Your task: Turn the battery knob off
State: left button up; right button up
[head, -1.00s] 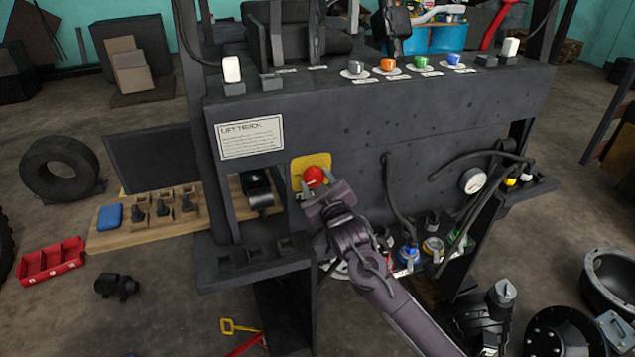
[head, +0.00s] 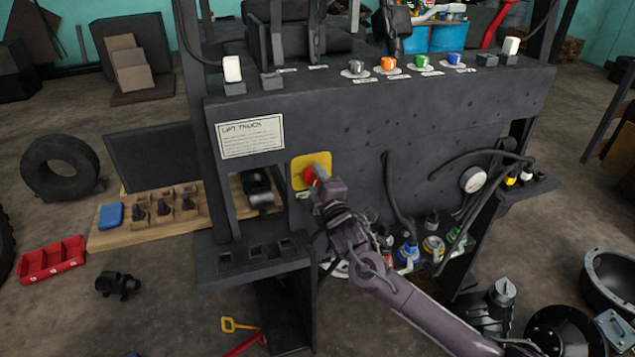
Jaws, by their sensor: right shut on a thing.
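The battery knob is red (head: 310,176) and sits on a yellow plate (head: 298,170) on the front of the dark forklift panel (head: 350,130). My right gripper (head: 318,178) comes in from the lower right and is shut on the red knob. Its fingers cover the right part of the knob, so the knob's marking is hidden. My left gripper is not in view.
Colored knobs (head: 388,64) and white-capped levers line the panel's top. Black cables (head: 388,195) hang at the right near a gauge (head: 473,179) and colored connectors (head: 408,254). A wooden board (head: 120,238) with black parts lies at left.

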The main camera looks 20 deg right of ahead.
jog(key=shift+n, duration=1.7)
jog(key=shift+f, duration=0.1)
jog(key=o, duration=1)
jog(key=s+b, duration=0.2)
jog(key=s, duration=0.5)
jog(key=shift+s, duration=0.4)
jog(key=shift+d, duration=0.1)
